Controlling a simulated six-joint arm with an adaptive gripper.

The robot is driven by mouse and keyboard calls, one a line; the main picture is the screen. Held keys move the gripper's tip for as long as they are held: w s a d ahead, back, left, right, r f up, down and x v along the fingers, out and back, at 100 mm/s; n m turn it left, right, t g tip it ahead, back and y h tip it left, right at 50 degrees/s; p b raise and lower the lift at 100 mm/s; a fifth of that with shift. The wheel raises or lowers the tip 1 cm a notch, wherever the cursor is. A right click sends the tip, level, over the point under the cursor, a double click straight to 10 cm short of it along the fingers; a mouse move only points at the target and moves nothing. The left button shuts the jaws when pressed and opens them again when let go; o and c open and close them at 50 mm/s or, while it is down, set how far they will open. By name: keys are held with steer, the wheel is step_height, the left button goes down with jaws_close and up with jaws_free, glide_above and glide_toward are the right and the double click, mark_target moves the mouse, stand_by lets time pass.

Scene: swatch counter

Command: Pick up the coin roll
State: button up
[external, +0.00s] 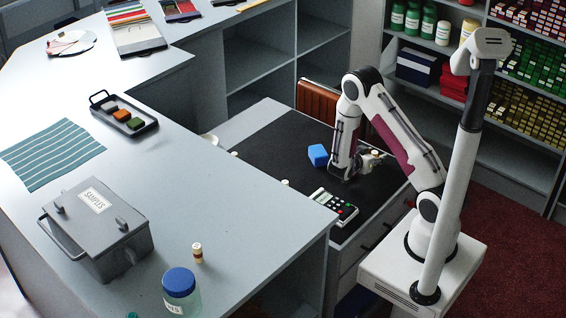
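My gripper (344,175) is low over the black mat (270,125) on the lower desk, between a blue block (318,155) and a calculator (334,206). Its fingers are dark and small here, so I cannot tell whether they are open or shut, or whether they touch anything. Pale, brownish small shapes (372,160) show just right of the gripper; I cannot make out what they are. A small upright cream cylinder with a dark band (197,252) stands on the grey counter. No coin roll can be identified with certainty.
The grey counter (225,205) rises left of the desk and hides part of it; small pale tops (285,182) peek over its edge. On it are a grey samples box (98,232), a blue-lidded jar (181,291), a dark tray (136,125) and a striped cloth (52,153).

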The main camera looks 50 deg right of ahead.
mark_target(375, 152)
stand_by(0.3)
jaws_close()
steer(key=shift+r, duration=0.2)
steer(key=shift+r, duration=4.85)
